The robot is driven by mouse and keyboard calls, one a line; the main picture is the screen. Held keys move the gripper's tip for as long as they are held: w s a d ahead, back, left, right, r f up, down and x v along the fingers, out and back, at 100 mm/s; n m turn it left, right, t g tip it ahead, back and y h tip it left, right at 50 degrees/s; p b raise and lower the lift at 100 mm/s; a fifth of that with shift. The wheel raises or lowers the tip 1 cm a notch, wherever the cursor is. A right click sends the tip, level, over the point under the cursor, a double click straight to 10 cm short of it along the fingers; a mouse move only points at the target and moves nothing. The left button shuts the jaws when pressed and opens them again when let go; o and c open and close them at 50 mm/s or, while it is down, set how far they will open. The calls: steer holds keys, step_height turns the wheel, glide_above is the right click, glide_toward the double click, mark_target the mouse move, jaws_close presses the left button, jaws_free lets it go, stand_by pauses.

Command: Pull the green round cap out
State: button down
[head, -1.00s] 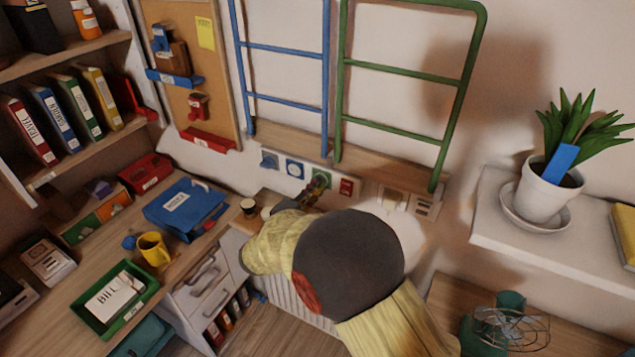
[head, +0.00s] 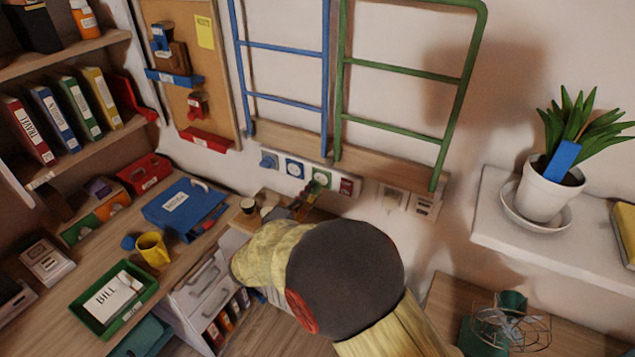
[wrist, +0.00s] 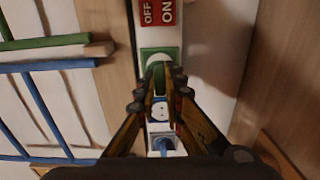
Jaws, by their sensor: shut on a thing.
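The green round cap (wrist: 158,80) is between my two fingertips in the wrist view, seen nearly edge-on. My gripper (wrist: 160,92) is shut on it. The cap overlaps the lower part of a green-framed outlet plate (wrist: 158,54) in that view. In the head view my gripper (head: 304,204) is just below and left of the green outlet (head: 321,177), with a small gap between fingers and panel. The cap is too small and covered to make out there.
The white wall strip also carries a blue-framed outlet (head: 294,169), a blue plug (head: 269,160) and a red OFF/ON switch (wrist: 157,11). Blue (head: 285,97) and green (head: 400,118) ladder-like frames stand above it. A desk with drawers (head: 205,285) is on the left.

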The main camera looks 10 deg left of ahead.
steer(key=shift+v, duration=1.3)
